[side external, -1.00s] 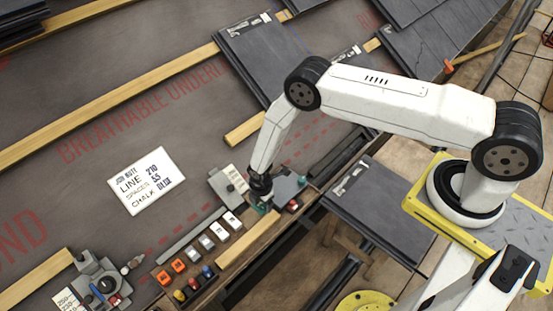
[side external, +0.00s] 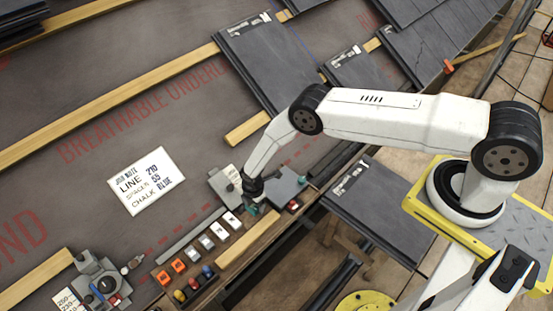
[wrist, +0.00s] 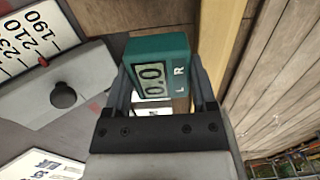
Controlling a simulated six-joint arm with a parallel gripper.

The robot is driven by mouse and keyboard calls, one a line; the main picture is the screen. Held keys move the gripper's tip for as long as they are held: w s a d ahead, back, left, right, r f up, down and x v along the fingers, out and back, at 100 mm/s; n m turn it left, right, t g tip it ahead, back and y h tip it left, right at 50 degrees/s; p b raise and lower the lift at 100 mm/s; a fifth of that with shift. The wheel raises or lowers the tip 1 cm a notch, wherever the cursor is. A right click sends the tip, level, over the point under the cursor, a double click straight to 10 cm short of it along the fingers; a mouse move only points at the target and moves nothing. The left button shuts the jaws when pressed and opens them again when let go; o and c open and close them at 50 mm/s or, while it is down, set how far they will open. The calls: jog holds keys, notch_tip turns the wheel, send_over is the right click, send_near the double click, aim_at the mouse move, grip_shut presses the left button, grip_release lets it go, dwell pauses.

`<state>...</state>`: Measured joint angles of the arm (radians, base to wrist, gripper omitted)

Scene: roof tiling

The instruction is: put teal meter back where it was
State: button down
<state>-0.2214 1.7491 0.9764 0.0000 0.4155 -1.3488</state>
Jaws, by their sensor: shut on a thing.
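The teal meter (wrist: 174,52) is a small box with a display reading 0.0 and the letters L and R. In the wrist view my gripper (wrist: 161,88) is shut on it, with one finger on each side. In the side view only a small teal part of the meter (side external: 251,210) shows below my gripper (side external: 252,198). There it is over the workbench strip, just beyond the upper end of the row of small blocks. I cannot tell whether the meter touches the surface below.
A grey gauge plate with a knob (wrist: 63,95) and printed numbers lies close on the left in the wrist view. Orange and white blocks (side external: 206,243) and coloured knobs (side external: 193,283) line the bench edge. A note card (side external: 146,181) lies on the membrane. Slate tiles (side external: 265,60) lie behind.

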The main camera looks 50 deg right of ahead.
aim_at(255, 208)
jog(key=shift+w+f, duration=0.2)
jog(key=shift+f, duration=1.6)
jog(key=shift+f, duration=0.1)
jog(key=shift+c, duration=0.8)
grip_release()
jog(key=shift+r, duration=6.1)
